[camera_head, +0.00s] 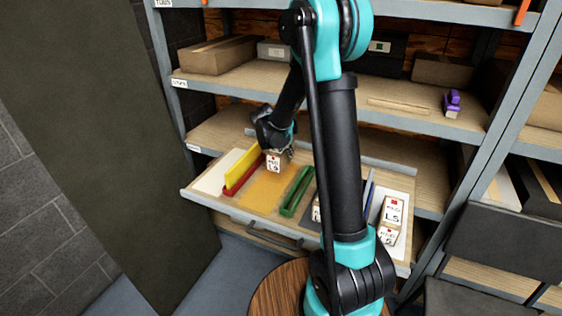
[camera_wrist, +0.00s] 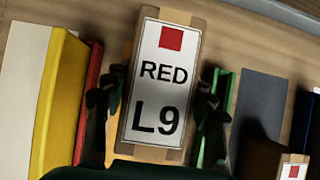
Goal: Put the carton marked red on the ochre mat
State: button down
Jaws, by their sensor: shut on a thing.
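The carton marked RED L9 (camera_wrist: 163,80), with a red square on its white label, is between the fingers of my gripper (camera_wrist: 156,110). In the head view the carton (camera_head: 274,163) shows below my gripper (camera_head: 277,151), at the far end of the ochre mat (camera_head: 262,192). I cannot tell whether it touches the mat or hangs just above it. The mat lies on a pull-out wooden shelf, between a red and yellow divider on the left and a green frame on the right.
The red rail (camera_head: 232,187) with a yellow panel (camera_head: 243,167) stands upright close left of the mat. A green frame (camera_head: 297,191) is close right. Another carton marked L5 (camera_head: 392,210) stands at the shelf's right. My arm hides part of the shelf.

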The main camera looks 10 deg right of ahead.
aim_at(276, 151)
jog(key=shift+f, duration=2.1)
jog(key=shift+f, duration=0.15)
jog(key=c, duration=0.5)
grip_release()
jog(key=shift+c, duration=0.2)
jog(key=v, duration=1.2)
